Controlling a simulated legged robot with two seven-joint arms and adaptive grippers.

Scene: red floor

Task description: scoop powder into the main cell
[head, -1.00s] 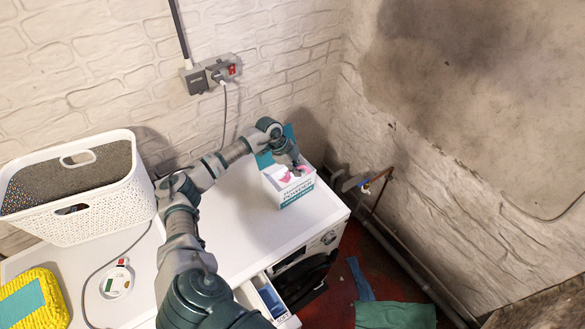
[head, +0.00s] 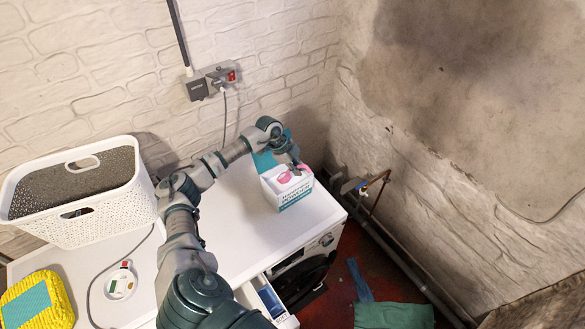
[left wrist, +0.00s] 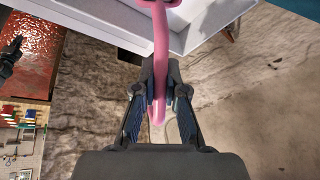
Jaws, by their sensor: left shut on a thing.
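My left gripper (head: 296,163) is at the open top of the powder box (head: 294,198), a white and teal carton on the washing machine's top. In the left wrist view the gripper (left wrist: 159,92) is shut on the pink handle of the scoop (left wrist: 161,40). The scoop (head: 286,177) shows pink inside the box mouth; how much powder it holds I cannot tell. The detergent drawer (head: 271,300) of the washing machine (head: 240,232) is pulled out at the front, with a blue part inside. The main cell is not clear from here.
A white laundry basket (head: 118,215) stands at the back left. A yellow sponge-like pack (head: 55,297) and a small white round device (head: 121,284) lie at the left. The top between box and drawer is clear. Teal cloth (head: 392,315) lies on the red floor.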

